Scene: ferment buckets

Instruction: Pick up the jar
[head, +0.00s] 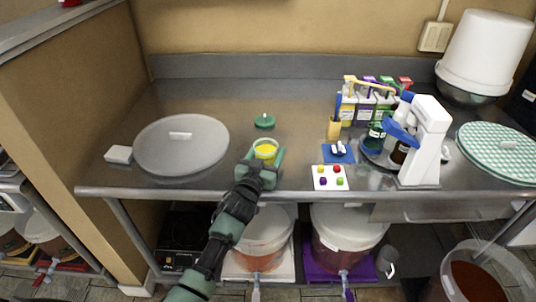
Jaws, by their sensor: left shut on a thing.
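A small jar (265,150) with yellow contents and an open top stands upright near the front edge of the steel counter (220,98). My left gripper (262,164) reaches it from the front and is shut on the jar, with its fingers on either side. The fingers hide the jar's lower part, so I cannot tell whether it touches the counter. A green lid (265,121) lies on the counter just behind the jar. My right gripper is not in view.
A large round grey lid (181,144) lies at left beside a white block (118,154). A card with coloured dots (330,177), a blue mat (338,152), a bottle carrier and a white device (425,140) stand at right. Buckets sit below.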

